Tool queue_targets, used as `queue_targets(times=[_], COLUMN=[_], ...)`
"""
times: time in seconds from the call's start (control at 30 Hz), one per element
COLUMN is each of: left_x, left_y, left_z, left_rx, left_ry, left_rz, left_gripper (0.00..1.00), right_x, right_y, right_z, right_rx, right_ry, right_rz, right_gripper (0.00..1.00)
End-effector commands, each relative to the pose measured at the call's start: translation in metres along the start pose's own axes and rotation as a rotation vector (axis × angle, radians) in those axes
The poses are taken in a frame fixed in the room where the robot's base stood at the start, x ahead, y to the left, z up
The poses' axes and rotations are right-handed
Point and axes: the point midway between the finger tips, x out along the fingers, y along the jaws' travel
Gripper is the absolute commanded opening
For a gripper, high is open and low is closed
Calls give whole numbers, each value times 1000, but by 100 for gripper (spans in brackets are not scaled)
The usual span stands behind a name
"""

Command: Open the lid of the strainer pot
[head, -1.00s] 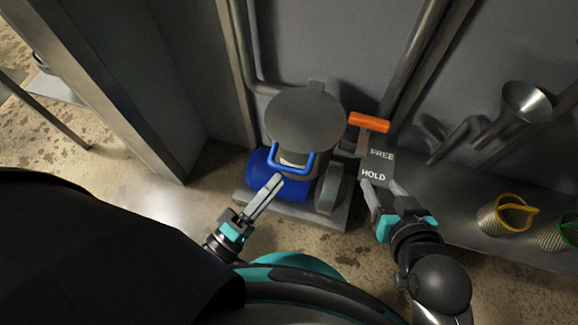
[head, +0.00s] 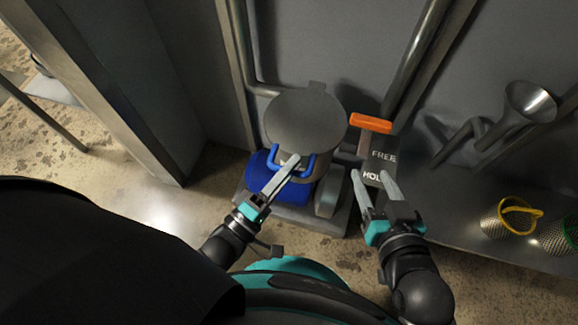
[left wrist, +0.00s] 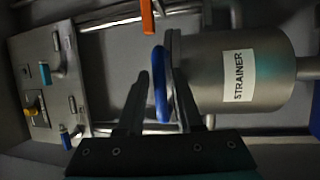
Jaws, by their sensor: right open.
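The strainer pot (head: 294,150) stands against the wall; in the left wrist view its grey body (left wrist: 270,55) carries a "STRAINER" label. Its round grey lid (head: 305,115) lies over the top, apparently shut. A blue loop handle (head: 310,164) sticks out at the lid's front; it also shows in the left wrist view (left wrist: 159,75). My left gripper (head: 291,162) is at this handle. Its fingers (left wrist: 160,90) are apart with the handle between them, closer to the right finger; contact is unclear. My right gripper (head: 369,173) is open in front of the FREE/HOLD plate.
An orange-handled lever (head: 370,122) sits above the dark FREE/HOLD plate (head: 384,155), right of the pot. Mesh baskets with yellow (head: 520,215) and green handles stand on the right shelf. A funnel (head: 530,105) is above them.

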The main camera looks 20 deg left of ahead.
Motion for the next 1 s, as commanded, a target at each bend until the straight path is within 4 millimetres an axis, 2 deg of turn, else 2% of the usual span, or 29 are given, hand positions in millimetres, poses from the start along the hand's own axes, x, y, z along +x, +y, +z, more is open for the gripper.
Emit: queue_targets(times=[0.03, 0.3, 1.0], left_x=[0, 0, -1], left_y=[0, 0, 0], left_z=[0, 0, 0], left_rx=[0, 0, 0], left_ry=[0, 0, -1], left_rz=[0, 0, 0], left_gripper=[28, 0, 0], right_x=[0, 0, 0], right_y=[0, 0, 0], right_z=[0, 0, 0], right_rx=[0, -1, -1], right_ry=[0, -1, -1], right_rz=[0, 0, 0], right_gripper=[55, 55, 55])
